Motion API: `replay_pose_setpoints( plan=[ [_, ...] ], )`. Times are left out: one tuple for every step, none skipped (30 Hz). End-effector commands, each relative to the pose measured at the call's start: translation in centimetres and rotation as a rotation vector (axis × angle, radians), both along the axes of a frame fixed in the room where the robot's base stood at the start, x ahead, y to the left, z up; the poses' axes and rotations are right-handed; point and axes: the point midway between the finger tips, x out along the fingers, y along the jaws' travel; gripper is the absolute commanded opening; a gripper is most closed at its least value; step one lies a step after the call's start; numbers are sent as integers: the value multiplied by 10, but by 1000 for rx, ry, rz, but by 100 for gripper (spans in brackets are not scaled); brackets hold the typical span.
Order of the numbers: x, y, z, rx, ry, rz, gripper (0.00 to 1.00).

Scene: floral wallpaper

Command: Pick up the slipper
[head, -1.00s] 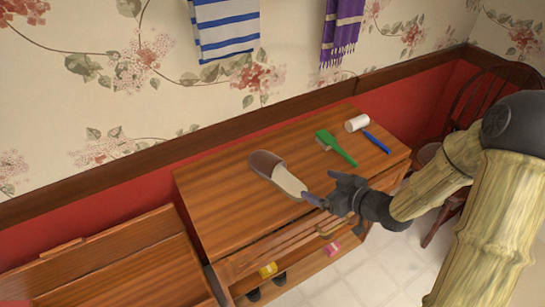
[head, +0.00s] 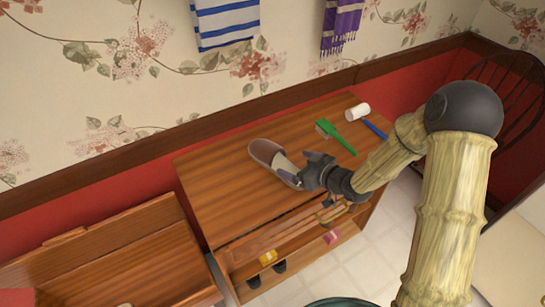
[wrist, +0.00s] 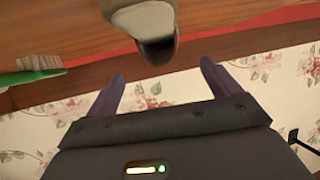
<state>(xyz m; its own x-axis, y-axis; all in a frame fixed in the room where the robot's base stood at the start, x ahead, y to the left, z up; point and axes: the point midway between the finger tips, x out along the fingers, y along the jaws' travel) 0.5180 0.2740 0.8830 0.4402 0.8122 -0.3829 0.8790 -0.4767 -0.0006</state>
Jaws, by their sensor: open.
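The slipper (head: 270,157) lies on the wooden cabinet top (head: 225,205). It has a brown toe and a pale insole, and its heel end points toward my gripper. My gripper (head: 296,180) is open at the heel end in the head view and hides part of it. In the wrist view the slipper (wrist: 145,22) shows at the top, between and beyond the two spread fingers of my gripper (wrist: 162,88). Nothing is held. I cannot tell whether a finger touches the slipper.
A green brush (head: 336,138), a white cylinder (head: 358,112) and a blue-handled item (head: 375,129) lie to the right on the cabinet top. Shelves below hold a yellow item (head: 268,257) and a pink item (head: 331,237). A wooden bench (head: 110,262) stands at left. The cabinet top's left part is clear.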

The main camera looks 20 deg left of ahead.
Motion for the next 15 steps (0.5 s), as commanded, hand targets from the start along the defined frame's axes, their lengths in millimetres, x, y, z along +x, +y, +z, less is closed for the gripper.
replay_pose_setpoints(
  plan=[
    [4, 8, -3, 0, 1, 2, 89],
    [5, 12, -5, 0, 1, 2, 89],
    [8, 16, -7, 0, 0, 2, 89],
    [10, 18, -8, 1, -1, 1, 89],
    [10, 20, -9, 1, 0, 0, 89],
    [11, 21, -10, 0, 0, 0, 89],
    [12, 22, -10, 0, 0, 0, 89],
    [12, 22, -10, 0, 0, -1, 89],
    [12, 22, -10, 0, 0, -1, 89],
    [12, 22, -11, 0, 0, -1, 89],
    [12, 22, -10, 0, 0, -1, 89],
    [12, 22, -10, 0, 0, -1, 89],
    [12, 22, -10, 0, 0, -1, 89],
    [12, 22, -10, 0, 0, -1, 89],
    [12, 22, -10, 0, 0, -1, 89]
  ],
)
